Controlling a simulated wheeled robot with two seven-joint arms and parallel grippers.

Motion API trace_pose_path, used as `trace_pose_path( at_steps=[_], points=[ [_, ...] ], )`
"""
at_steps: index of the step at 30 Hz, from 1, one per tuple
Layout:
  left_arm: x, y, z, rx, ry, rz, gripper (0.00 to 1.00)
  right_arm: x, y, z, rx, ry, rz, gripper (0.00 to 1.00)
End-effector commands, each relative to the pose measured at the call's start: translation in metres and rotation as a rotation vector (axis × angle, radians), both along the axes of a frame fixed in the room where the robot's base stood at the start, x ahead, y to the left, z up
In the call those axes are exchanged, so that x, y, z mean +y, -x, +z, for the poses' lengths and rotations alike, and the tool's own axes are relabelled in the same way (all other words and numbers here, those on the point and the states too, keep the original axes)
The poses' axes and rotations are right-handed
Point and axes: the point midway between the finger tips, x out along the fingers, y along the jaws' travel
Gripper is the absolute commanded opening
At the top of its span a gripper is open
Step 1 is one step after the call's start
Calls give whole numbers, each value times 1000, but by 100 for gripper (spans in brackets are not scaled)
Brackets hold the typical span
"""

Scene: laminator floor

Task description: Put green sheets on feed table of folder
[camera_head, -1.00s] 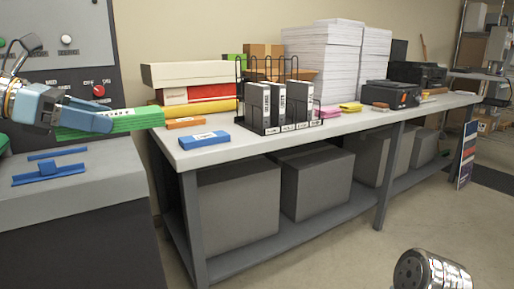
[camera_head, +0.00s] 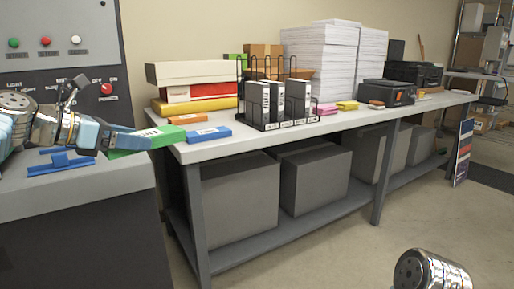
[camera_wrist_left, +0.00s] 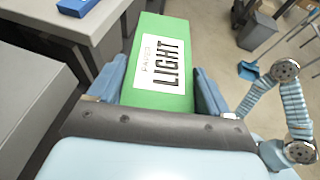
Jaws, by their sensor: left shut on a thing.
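My left gripper (camera_head: 112,140) is shut on a green pack of sheets (camera_head: 150,139) and holds it in the air. In the left wrist view, the pack (camera_wrist_left: 160,88) lies between the two blue fingers, with a white label reading "LIGHT" on its face. In the head view the pack overlaps the near left corner of the workbench. A grey machine surface (camera_head: 100,180) with blue guides (camera_head: 62,162) lies below and left of the gripper. I cannot tell whether this is the folder's feed table. My right gripper is not clearly visible.
The workbench (camera_head: 240,146) carries blue (camera_head: 209,134) and orange (camera_head: 188,119) packs, a wire rack of binders (camera_head: 278,104) and tall paper stacks (camera_head: 320,62). A control panel (camera_head: 60,45) stands behind the machine surface. Floor is open in front of the bench.

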Motion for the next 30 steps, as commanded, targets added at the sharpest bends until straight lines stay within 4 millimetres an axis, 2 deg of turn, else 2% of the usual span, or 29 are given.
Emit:
trace_pose_path(
  at_steps=[5, 9, 12, 14, 18, 30],
  points=[
    [-7, -44, -58, 9, -1, 148, 39, 0, 0, 0, 0, 0, 0, 43],
    [-13, -77, -122, 12, -2, 308, 39, 0, 0, 0, 0, 0, 0, 43],
    [-17, -91, -162, 12, -1, 403, 39, 0, 0, 0, 0, 0, 0, 43],
    [-18, -96, -181, 11, 0, 450, 39, 0, 0, 0, 0, 0, 0, 43],
    [-19, -100, -201, 5, -1, 500, 39, 0, 0, 0, 0, 0, 0, 43],
    [-28, -102, -242, 1, -2, 585, 39, 0, 0, 0, 0, 0, 0, 43]
  ],
)
